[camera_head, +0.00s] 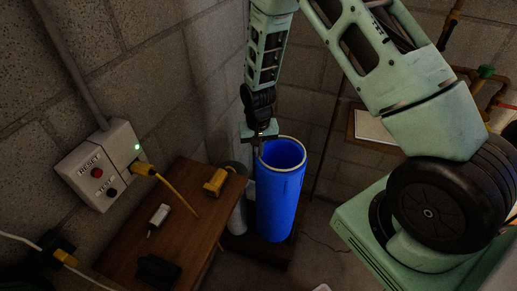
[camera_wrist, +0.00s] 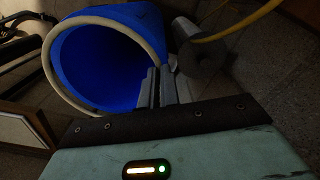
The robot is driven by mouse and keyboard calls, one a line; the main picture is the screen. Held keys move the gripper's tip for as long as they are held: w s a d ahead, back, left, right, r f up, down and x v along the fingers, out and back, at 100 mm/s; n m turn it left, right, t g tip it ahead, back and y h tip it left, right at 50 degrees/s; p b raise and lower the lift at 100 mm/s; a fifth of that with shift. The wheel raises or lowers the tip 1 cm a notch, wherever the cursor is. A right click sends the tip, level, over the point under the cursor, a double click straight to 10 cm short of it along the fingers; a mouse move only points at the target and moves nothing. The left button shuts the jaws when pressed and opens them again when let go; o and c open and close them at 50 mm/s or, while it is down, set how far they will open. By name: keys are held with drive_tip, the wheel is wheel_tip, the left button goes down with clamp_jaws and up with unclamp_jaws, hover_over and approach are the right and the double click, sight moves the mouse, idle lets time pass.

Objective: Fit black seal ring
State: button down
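A tall blue cylinder (camera_head: 279,205) stands upright with its open top facing up and a beige rim (camera_head: 303,154) around its mouth. In the wrist view the blue cylinder (camera_wrist: 122,60) shows its hollow inside, and the beige rim (camera_wrist: 52,47) runs up to my fingers. My gripper (camera_head: 261,150) points down at the left side of the rim. In the wrist view my gripper (camera_wrist: 160,85) has its two grey fingers close together at the rim, with a narrow dark gap between them. What lies in the gap is unclear. I cannot make out a black seal ring.
A wooden table (camera_head: 190,217) at the left holds a yellow object (camera_head: 215,182), a small white device (camera_head: 158,215) and a dark object (camera_head: 157,270). A grey cylinder (camera_head: 238,215) stands beside the blue one. A wall box (camera_head: 101,166) has a yellow cable.

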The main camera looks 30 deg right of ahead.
drive_tip(key=shift+f, duration=0.25)
idle(0.4)
drive_tip(key=shift+f+b, duration=0.55)
drive_tip(key=shift+b, duration=0.05)
drive_tip(key=c, duration=1.6)
unclamp_jaws()
drive_tip(key=shift+o, duration=0.2)
wheel_tip(320, 180, up, 18)
drive_tip(key=b, duration=0.2)
drive_tip(key=shift+f+b, duration=0.25)
drive_tip(key=shift+b, duration=0.05)
